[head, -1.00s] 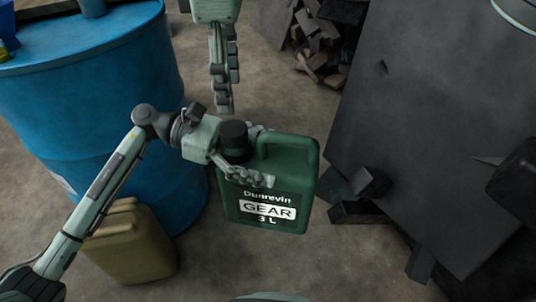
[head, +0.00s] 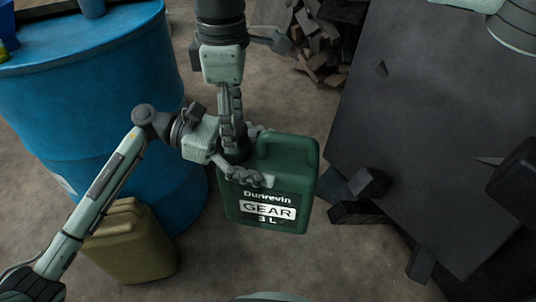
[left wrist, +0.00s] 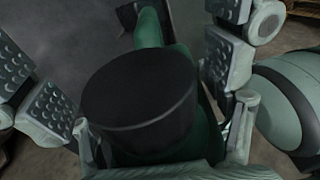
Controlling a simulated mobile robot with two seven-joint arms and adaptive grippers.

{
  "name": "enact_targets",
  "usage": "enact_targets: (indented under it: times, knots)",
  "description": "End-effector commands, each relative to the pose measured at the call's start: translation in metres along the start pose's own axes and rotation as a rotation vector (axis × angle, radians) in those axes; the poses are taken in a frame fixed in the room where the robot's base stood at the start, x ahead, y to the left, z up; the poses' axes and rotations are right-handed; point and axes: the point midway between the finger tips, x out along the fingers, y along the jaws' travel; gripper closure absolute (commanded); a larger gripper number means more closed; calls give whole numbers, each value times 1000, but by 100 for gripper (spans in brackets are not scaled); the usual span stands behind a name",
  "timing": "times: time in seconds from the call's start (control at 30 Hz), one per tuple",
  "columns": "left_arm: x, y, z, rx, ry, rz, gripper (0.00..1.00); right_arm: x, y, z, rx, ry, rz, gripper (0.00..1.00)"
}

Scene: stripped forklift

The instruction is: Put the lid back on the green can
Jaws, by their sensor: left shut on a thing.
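The green can (head: 268,210) has a handle and a white "GEAR 3 L" label.
A blue drum (head: 95,110) stands at the left, with a tan jerrycan (head: 130,243) in front of it. A large dark panel (head: 430,110) fills the right side, with dark blocks (head: 362,190) at its foot. Rubble (head: 322,50) lies behind.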

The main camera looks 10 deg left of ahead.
Motion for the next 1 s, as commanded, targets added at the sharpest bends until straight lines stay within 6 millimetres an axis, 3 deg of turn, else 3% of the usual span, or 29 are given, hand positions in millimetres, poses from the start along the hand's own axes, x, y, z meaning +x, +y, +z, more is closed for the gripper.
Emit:
enact_targets:
  times: [0.07, 0.43, 0.6, 0.63, 0.8, 1.0]
  knots:
    - [-1, 1, 7, 8, -11, 2, 100, -1, 0, 0, 0, 0, 0, 44]
    - [-1, 1, 7, 9, -11, 2, 100, -1, 0, 0, 0, 0, 0, 90]
    - [-1, 1, 7, 8, -11, 2, 100, -1, 0, 0, 0, -1, 0, 91]
    - [-1, 1, 7, 8, -11, 2, 100, -1, 0, 0, 0, -1, 0, 53]
    - [-1, 1, 7, 8, -11, 2, 100, -1, 0, 0, 0, -1, 0, 32]
    - [-1, 1, 7, 8, -11, 2, 100, -1, 0, 0, 0, -1, 0, 32]
